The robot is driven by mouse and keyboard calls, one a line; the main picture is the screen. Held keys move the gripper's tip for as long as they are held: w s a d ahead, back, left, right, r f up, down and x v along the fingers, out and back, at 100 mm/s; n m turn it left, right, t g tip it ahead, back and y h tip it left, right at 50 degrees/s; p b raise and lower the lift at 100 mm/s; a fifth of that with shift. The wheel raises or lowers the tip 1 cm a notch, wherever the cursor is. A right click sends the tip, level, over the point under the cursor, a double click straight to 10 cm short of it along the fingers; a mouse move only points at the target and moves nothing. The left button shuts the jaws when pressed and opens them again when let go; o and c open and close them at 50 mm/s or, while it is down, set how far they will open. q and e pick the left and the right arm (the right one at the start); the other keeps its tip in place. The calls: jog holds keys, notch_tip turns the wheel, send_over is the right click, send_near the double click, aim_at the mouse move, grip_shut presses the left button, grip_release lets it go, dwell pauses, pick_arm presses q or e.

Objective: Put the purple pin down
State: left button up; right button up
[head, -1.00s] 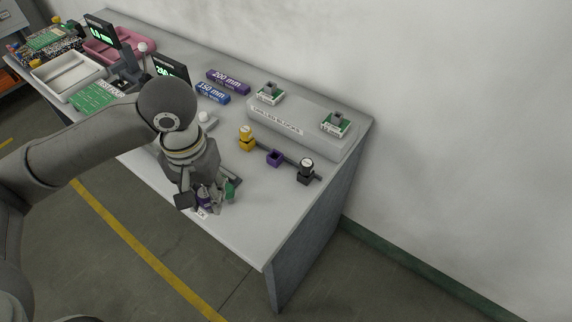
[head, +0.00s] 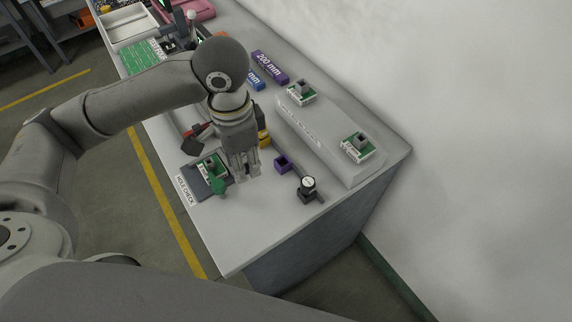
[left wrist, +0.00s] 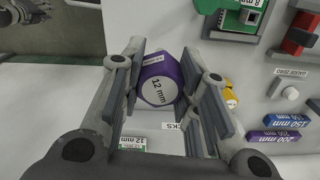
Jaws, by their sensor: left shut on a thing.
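My left gripper (head: 245,172) is shut on the purple pin (left wrist: 158,88), whose round end marked "12 mm" faces the left wrist camera between the fingers. In the head view the pin is mostly hidden by the fingers. The gripper hangs over the table, just left of a small purple square holder (head: 282,163). This holder sits on a dark bar between a yellow piece (head: 264,138) and a black piece with a round light top (head: 307,186).
A dark plate labelled "hole check" with a green board (head: 211,166) and a green piece (head: 218,187) lies left of the gripper. A raised grey block (head: 322,138) carries two green boards. The table's near right corner is clear.

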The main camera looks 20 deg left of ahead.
pick_arm(q)
jog(key=shift+a+m, duration=0.1)
jog(key=shift+m, duration=1.1)
jog(key=shift+s+a+m, duration=0.15)
jog(key=shift+s+m, duration=0.05)
jog(key=shift+m, duration=0.7)
jog(key=m, duration=0.5)
jog(key=shift+s+a+m, duration=0.1)
jog(key=shift+s+m, duration=0.1)
jog(key=shift+m, duration=0.2)
jog(key=shift+w+m, duration=0.15)
jog(key=shift+m, duration=1.05)
jog(key=shift+w+m, duration=0.1)
jog(key=shift+m, duration=0.2)
jog(key=shift+w+d+f, duration=0.2)
jog(key=shift+w, duration=0.35)
jog(key=w+d+f+p, duration=0.1)
jog(key=w+f, duration=0.3)
jog(key=w+d+f+p, duration=0.1)
jog(key=w+f, duration=0.3)
jog(key=w+d+f+p, duration=0.1)
jog(key=w+d+f, duration=0.1)
jog(key=w+f, duration=0.2)
jog(key=shift+p, duration=0.35)
jog(key=shift+f, duration=0.25)
pick_arm(e)
jog(key=r, duration=0.1)
jog(key=s+r, duration=0.2)
jog(key=shift+a+r, duration=0.35)
jog(key=shift+a, duration=0.05)
